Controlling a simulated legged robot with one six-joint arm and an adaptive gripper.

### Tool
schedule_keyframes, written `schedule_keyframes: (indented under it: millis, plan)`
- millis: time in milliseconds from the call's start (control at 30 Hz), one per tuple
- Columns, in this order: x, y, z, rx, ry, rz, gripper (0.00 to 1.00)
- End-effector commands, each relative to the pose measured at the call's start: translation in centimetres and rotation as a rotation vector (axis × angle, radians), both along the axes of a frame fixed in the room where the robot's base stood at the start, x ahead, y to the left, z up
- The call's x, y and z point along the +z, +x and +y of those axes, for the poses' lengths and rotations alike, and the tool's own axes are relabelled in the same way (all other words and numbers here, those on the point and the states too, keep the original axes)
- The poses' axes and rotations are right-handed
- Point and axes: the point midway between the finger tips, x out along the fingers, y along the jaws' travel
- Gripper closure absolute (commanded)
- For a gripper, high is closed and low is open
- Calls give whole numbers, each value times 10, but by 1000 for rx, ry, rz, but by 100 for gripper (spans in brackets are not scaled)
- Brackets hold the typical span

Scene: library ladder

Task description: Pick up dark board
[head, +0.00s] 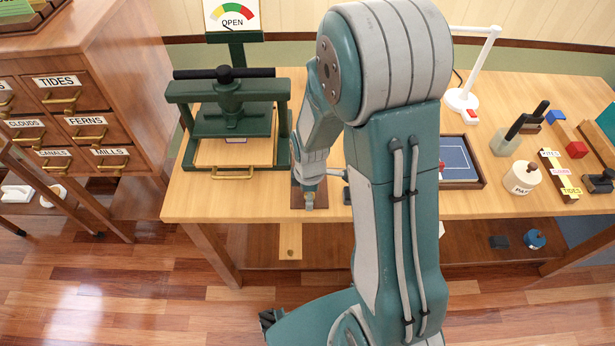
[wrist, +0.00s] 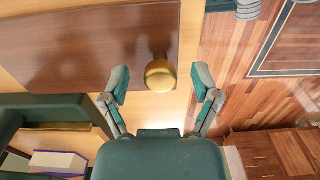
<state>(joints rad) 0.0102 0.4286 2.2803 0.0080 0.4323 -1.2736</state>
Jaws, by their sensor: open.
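The dark board (wrist: 85,45) is a flat brown panel with a round brass knob (wrist: 160,76) near its end in the wrist view. In the head view the dark board (head: 320,201) lies on the table near the front edge, partly hidden by my arm. My gripper (wrist: 162,84) is open, with one finger on each side of the knob in the picture. Its fingers appear apart from the knob. In the head view my gripper (head: 309,203) is over the board; its exact height is unclear.
A green press (head: 228,115) under an "OPEN" dial stands left of the board. A blue-lined tray (head: 484,183), a white lamp (head: 466,98) and a round labelled pot (head: 522,178) are to the right. A light board (head: 290,240) with a knob shows below the table edge.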

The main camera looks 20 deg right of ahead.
Motion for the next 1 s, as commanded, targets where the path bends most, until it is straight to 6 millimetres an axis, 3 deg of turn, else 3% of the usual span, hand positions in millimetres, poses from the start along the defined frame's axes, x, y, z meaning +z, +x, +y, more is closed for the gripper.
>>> schedule_keyframes:
  millis: [167,200,367,400,767,1000]
  plan:
    - [0,0,2,0,-3,0,20]
    - [-1,0,3,0,-3,0,25]
    - [0,0,4,0,-4,0,96]
    - [0,0,4,0,-4,0,100]
    - [2,1,2,1,-3,-1,100]
    - [40,2,3,0,-3,-7,100]
